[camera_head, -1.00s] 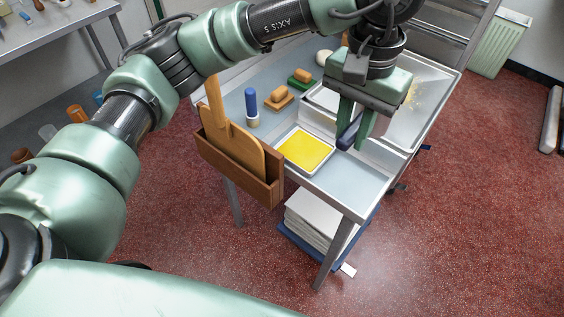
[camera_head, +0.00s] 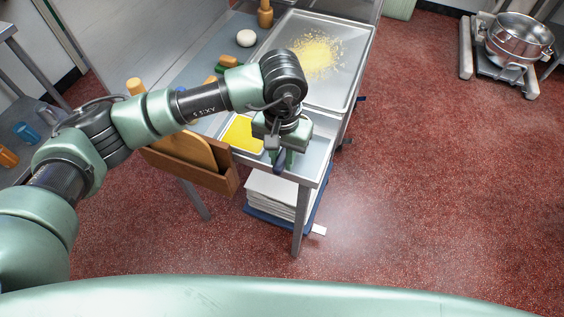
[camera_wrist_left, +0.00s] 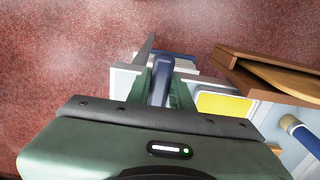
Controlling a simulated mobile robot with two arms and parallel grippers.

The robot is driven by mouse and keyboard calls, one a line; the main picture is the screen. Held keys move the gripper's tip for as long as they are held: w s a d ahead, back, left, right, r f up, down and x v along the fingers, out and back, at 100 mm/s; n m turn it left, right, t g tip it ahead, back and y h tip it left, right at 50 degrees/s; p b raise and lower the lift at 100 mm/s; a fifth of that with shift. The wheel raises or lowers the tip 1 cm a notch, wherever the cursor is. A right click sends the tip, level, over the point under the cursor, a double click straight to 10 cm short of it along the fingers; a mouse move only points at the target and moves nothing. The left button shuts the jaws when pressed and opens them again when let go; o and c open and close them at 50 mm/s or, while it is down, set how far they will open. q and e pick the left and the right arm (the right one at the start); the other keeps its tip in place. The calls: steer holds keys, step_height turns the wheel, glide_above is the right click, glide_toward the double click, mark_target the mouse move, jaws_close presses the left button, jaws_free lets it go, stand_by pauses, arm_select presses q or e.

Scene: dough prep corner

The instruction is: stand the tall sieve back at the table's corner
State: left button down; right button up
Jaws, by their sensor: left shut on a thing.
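My left gripper (camera_head: 284,160) is over the near corner of the steel table (camera_head: 313,165), pointing down. It is shut on a dark blue handle-like thing (camera_head: 279,165), which also shows between the fingers in the left wrist view (camera_wrist_left: 163,70). Only its blue part shows clearly. I cannot tell whether it belongs to the tall sieve, or whether it touches the table. No sieve mesh is clear in either view. My right gripper is not in view.
A yellow-filled tray (camera_head: 242,135) and a wooden holder with a board (camera_head: 215,180) are left of the gripper. A large tray with yellow crumbs (camera_head: 352,65) lies behind. A white stack (camera_head: 270,197) sits below. A round steel vessel (camera_head: 520,38) stands far right on a low base.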

arm_select(q)
step_height(320, 180, down, 4)
steer(key=shift+r+p, duration=0.25)
steer(key=shift+p, duration=0.3)
steer(key=shift+f, duration=0.15)
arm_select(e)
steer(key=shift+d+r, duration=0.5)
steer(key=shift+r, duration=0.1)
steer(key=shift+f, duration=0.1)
arm_select(q)
steer(key=shift+f+b, duration=0.2)
steer(key=shift+b, duration=0.1)
steer(key=c, duration=1.3)
jaws_free()
steer(key=shift+o, duration=0.2)
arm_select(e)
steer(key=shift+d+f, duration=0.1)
